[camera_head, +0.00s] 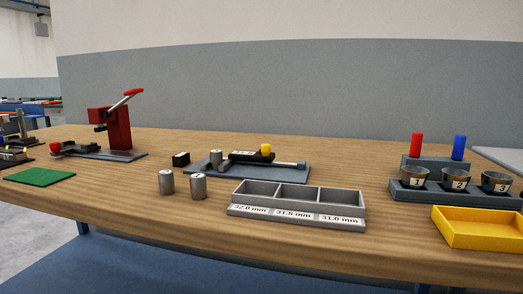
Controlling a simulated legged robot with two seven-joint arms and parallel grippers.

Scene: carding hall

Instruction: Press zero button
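A measuring fixture on a grey-blue base plate (262,174) lies in the middle of the wooden table. It has a dark body (240,156) with a small pale display and a yellow knob or button (266,149) on top. No part is clearly marked as the zero button at this size; a small black block (180,159) with a pale top stands just left of the plate. Neither of my grippers is in view.
Two metal cylinders (198,187) stand in front of the fixture. A grey three-compartment tray (297,208) with size labels is nearer the front edge. A red press (113,128) and green mat (40,176) are left; numbered cups (456,179) and a yellow tray (478,240) are right.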

